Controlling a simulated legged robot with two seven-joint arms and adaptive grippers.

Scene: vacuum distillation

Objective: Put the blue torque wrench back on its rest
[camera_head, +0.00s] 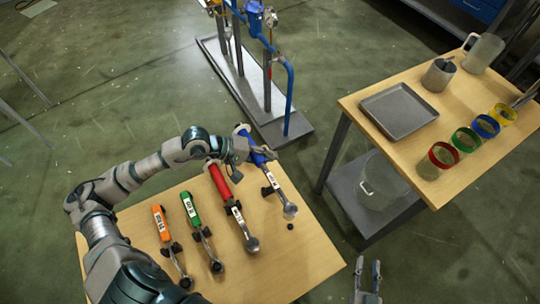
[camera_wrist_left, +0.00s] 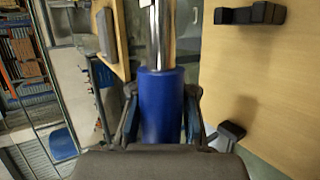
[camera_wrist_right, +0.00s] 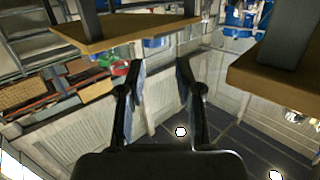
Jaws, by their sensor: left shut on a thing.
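The blue torque wrench (camera_head: 272,178) has a blue handle and a bright metal shaft and head. My left gripper (camera_head: 240,152) is shut on its blue handle, which also shows between the fingers in the left wrist view (camera_wrist_left: 161,105). In the head view the wrench slants over the right part of the near table; its exact height above the table is hard to tell. Black rest blocks (camera_wrist_left: 250,14) stand on the wooden surface in the left wrist view, apart from the wrench. My right gripper (camera_head: 368,275) is open and empty, right of the near table; its spread fingers show in the right wrist view (camera_wrist_right: 160,85).
Red (camera_head: 220,185), green (camera_head: 192,212) and orange (camera_head: 161,224) wrenches lie left of the blue one on the near table (camera_head: 310,255). A pipe stand (camera_head: 250,85) is behind.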

